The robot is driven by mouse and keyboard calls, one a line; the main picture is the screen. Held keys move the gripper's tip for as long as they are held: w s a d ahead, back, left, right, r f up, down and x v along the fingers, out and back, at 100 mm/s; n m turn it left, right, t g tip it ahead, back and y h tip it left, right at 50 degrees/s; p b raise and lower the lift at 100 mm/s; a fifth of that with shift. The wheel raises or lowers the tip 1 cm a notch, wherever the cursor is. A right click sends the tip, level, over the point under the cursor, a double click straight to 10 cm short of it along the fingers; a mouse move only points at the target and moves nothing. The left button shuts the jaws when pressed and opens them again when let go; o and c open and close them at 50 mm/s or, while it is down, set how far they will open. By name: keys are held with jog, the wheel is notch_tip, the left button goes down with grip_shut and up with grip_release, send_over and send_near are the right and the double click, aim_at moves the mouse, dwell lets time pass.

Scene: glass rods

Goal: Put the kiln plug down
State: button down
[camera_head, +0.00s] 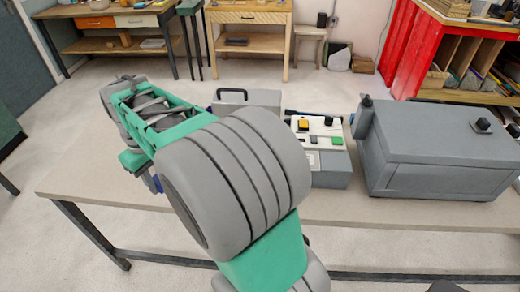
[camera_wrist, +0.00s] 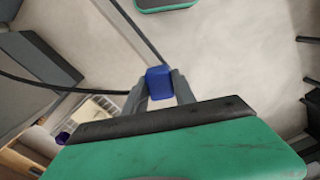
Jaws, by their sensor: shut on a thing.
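My gripper (camera_wrist: 159,88) is shut on a small blue block, the kiln plug (camera_wrist: 158,80), with one grey finger on each side. The plug is at the fingertips. A dark cable runs in from the left of the wrist view towards the fingers; whether it joins the plug is unclear. In the head view my arm hides most of the gripper, and only a bit of blue (camera_head: 157,184) shows beside it, near the left part of the table (camera_head: 100,184). I cannot tell how high the plug is above any surface.
On the table stand a large grey kiln-like box (camera_head: 440,150) at the right, a control box with coloured buttons (camera_head: 322,160) and a grey case with a handle (camera_head: 247,98). Bare tabletop shows at the left and along the front. Workbenches and red shelves stand behind.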

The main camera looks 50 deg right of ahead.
jog(key=s+d+r+n+b, duration=0.1)
jog(key=s+d, duration=0.7)
jog(key=d, duration=0.4)
jog(key=s+d+r+n+b, duration=0.2)
jog(key=s+d, duration=0.5)
jog(key=d, duration=0.6)
jog(key=s+d+r+n+b, duration=0.1)
jog(key=s+d, duration=0.2)
jog(key=s, duration=0.7)
jog(key=s+d+r+n+b, duration=0.1)
jog(key=s+d, duration=0.3)
jog(key=s, duration=0.7)
jog(key=p, duration=0.5)
send_over(336, 161)
notch_tip(336, 161, down, 10)
jog(key=shift+r, duration=0.15)
notch_tip(336, 161, down, 3)
jog(key=shift+r+p, duration=0.1)
jog(key=shift+p, duration=0.2)
jog(key=shift+f+b, duration=0.35)
jog(key=shift+f, duration=0.35)
